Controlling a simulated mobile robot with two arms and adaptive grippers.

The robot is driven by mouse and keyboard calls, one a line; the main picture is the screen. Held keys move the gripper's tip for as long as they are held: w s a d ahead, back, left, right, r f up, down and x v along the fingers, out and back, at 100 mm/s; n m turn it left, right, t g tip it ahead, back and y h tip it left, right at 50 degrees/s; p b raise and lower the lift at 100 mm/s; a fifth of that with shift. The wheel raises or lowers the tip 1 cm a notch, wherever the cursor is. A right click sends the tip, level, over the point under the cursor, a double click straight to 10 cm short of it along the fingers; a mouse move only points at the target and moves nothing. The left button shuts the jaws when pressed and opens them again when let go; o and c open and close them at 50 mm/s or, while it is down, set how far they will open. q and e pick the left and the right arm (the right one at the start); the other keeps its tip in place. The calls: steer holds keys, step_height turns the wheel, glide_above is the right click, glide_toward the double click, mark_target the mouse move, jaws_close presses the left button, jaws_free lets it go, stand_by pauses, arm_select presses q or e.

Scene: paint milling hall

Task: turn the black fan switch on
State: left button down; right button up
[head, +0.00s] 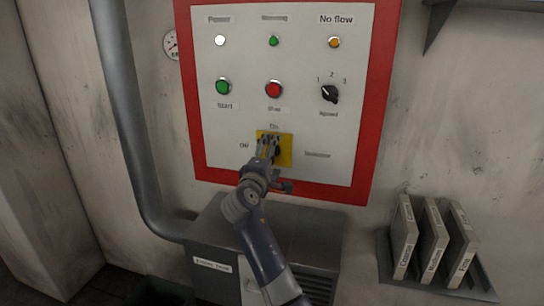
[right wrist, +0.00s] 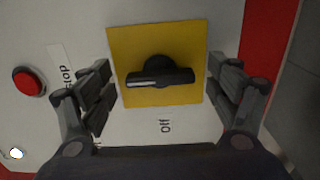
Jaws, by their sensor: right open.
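The black switch (right wrist: 160,77) is a rotary handle on a yellow plate (right wrist: 182,35) low on the red-framed panel. In the right wrist view its handle lies crosswise, with a pale line on its left half, towards the red button's side. The "Off" label (right wrist: 165,126) is below the plate there. In the head view the yellow plate (head: 286,150) has "On" (head: 274,126) above it and "Off" to its left; my right gripper (head: 267,146) hides most of the switch. My right gripper (right wrist: 160,88) is open, its fingers apart on either side of the handle. My left gripper is not in view.
Above the switch are a green start button (head: 222,87), a red stop button (head: 274,89) and a black speed knob (head: 329,93). A grey box (head: 215,228) stands below the panel.

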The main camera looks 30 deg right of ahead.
steer(key=v, duration=1.1)
steer(key=shift+s+a, duration=0.15)
steer(key=shift+a, duration=0.05)
steer(key=shift+f, duration=0.15)
steer(key=w+a+f+n+y, duration=0.2)
steer(key=a+f+y, duration=0.15)
steer(key=f, duration=1.05)
steer(key=w+a+f+n+y, duration=0.1)
steer(key=a+f+y, duration=0.25)
steer(key=f, duration=1.05)
steer(key=s+a+f+g+y, duration=0.2)
steer(key=s+f, duration=0.3)
steer(key=f, duration=0.6)
steer(key=s+a+f+g+y, duration=0.2)
steer(key=s+f, duration=0.4)
steer(key=f, duration=0.6)
steer(key=s+a+f+m+g+y, duration=0.1)
steer(key=s+f+m+g+y, duration=0.2)
steer(key=s+f, duration=1.45)
steer(key=s+f+m+g, duration=0.1)
steer(key=s+f+m, duration=0.1)
steer(key=s, duration=1.1)
steer(key=s+d+f+m+g, duration=0.1)
steer(key=s+f+m+g, duration=0.1)
steer(key=s, duration=1.2)
step_height(320, 180, down, 2)
steer(key=shift+s+d+f+m+g, duration=0.2)
steer(key=shift+s+d+m+g, duration=0.1)
steer(key=shift+m, duration=0.5)
